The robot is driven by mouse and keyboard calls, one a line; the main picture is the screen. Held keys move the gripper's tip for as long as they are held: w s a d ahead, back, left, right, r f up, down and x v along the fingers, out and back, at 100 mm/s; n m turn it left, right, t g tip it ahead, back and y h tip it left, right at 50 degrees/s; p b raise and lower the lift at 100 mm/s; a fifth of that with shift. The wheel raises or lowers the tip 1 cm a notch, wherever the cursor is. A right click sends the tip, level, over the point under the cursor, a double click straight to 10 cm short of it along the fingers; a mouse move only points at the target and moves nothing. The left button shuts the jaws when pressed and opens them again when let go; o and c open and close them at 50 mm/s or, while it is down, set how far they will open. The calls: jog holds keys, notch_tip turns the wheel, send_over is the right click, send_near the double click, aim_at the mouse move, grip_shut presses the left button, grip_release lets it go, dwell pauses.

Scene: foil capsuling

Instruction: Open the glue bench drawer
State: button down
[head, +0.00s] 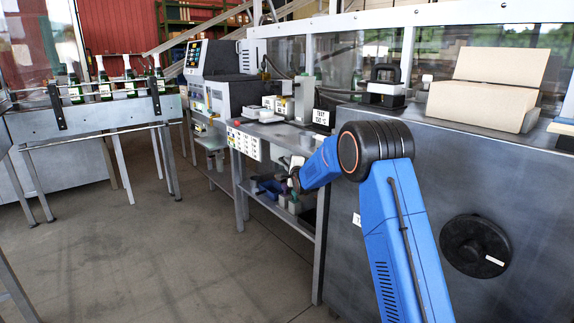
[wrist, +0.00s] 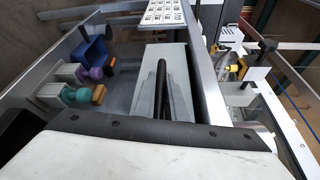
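The glue bench (head: 278,138) stands in the middle of the head view, with a grey top and an open lower shelf. In the wrist view a light grey panel below the bench edge, which looks like the drawer front (wrist: 146,75), carries a long dark bar, apparently its handle (wrist: 160,88). My gripper (head: 293,178) is at the bench front in the head view, partly hidden by my blue arm. Its pale body with a dark strip fills the bottom of the wrist view. The fingertips do not show clearly, nor whether they touch the bar. The drawer looks shut.
A blue bin (wrist: 92,52) and purple and teal items lie on the lower shelf. A label panel (head: 244,142) hangs on the bench front. A machine with a black handwheel (head: 475,246) stands at right. Bottles stand on a conveyor (head: 100,113) at left. The floor between is clear.

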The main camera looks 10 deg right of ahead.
jog(key=s+a, duration=0.6)
jog(key=a, duration=0.4)
jog(key=s+a, duration=0.6)
jog(key=a, duration=0.5)
jog(key=shift+s+a, duration=0.2)
jog(key=shift+f, duration=0.1)
jog(key=c, duration=1.8)
grip_release()
jog(key=s, duration=0.5)
jog(key=s+d+r, duration=0.1)
jog(key=s, duration=0.5)
jog(key=s+d, duration=0.1)
jog(key=s, duration=0.5)
jog(key=shift+s+d+r, duration=0.1)
jog(key=shift+d+r, duration=0.1)
jog(key=shift+r, duration=0.05)
jog(key=shift+d, duration=0.1)
